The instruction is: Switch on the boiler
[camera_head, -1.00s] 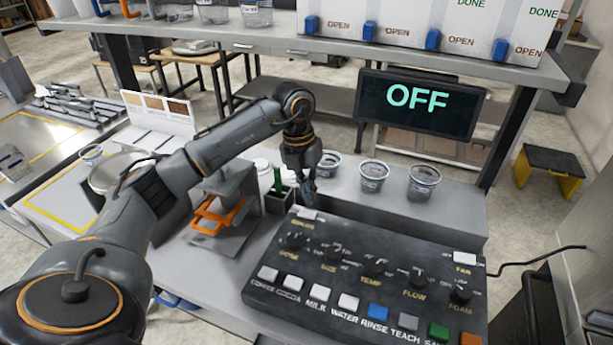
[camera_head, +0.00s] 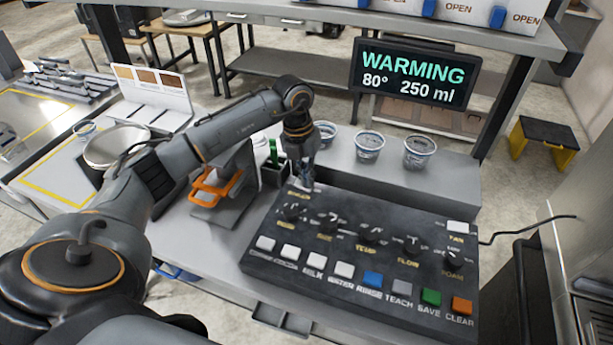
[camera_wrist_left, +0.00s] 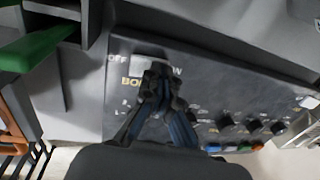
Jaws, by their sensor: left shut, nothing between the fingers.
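The black control panel (camera_head: 350,232) lies on the counter with dials and a row of coloured buttons. The boiler switch (camera_wrist_left: 150,64) sits at the panel's far left corner, between OFF and ON labels in the left wrist view, partly hidden by my fingers. My left gripper (camera_head: 303,184) is shut and empty, its fingertips at the boiler switch; I cannot tell whether they touch it. It also shows in the left wrist view (camera_wrist_left: 160,80). The display (camera_head: 414,75) above the counter reads WARMING, 80°, 250 ml. My right gripper is not in view.
Several clear cups, such as one cup (camera_head: 369,147), stand on the ledge behind the panel. A green-handled item (camera_head: 272,152) stands in a holder left of my gripper. An orange-handled device (camera_head: 215,188) is further left. A shelf edge (camera_head: 400,22) crosses above.

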